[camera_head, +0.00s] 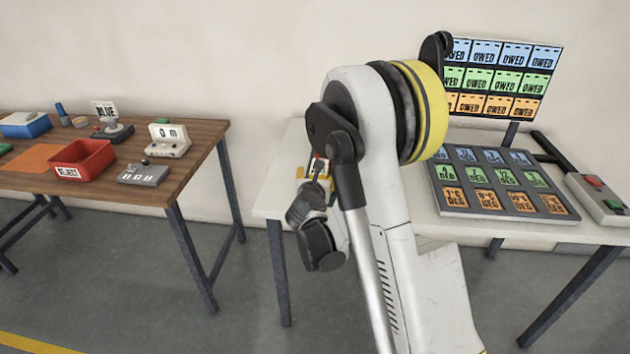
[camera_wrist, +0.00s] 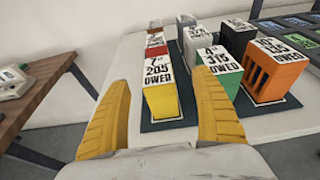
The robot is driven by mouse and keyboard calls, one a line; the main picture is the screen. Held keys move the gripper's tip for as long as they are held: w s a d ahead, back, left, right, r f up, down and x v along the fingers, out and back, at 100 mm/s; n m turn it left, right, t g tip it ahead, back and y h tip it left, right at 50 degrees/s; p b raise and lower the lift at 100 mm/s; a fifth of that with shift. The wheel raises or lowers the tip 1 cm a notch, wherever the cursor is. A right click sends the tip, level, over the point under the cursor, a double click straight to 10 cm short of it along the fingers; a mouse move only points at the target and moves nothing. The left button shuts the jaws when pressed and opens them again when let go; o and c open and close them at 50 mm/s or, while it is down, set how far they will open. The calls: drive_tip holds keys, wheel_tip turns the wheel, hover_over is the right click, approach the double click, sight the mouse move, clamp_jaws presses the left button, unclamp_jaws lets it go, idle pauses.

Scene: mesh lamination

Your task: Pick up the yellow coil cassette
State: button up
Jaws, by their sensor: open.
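The yellow coil cassette (camera_wrist: 161,100) stands upright at the front left of a group of cassettes in the wrist view. The cassette appears between the fingers, untouched as far as I can see. In the head view my arm hides most of the cassette group, and the gripper there is largely hidden behind my own links.
A green cassette (camera_wrist: 219,72) and an orange cassette (camera_wrist: 272,72) stand close on the right; a red one (camera_wrist: 156,50) stands behind. They are on a dark mat (camera_wrist: 170,124) on a white table (camera_head: 272,190). A wooden table (camera_head: 190,140) with a red bin (camera_head: 84,160) stands left.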

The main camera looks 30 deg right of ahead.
drive_tip(key=b+x, duration=0.1)
drive_tip(key=x, duration=0.1)
drive_tip(key=f+b+x, duration=0.1)
drive_tip(key=x, duration=0.5)
drive_tip(key=shift+s+a+f+b, duration=0.1)
drive_tip(key=shift+a+f+b, duration=0.2)
drive_tip(key=shift+a+b, duration=0.1)
drive_tip(key=shift+d, duration=0.1)
drive_tip(key=shift+r, duration=0.1)
drive_tip(key=c, duration=1.5)
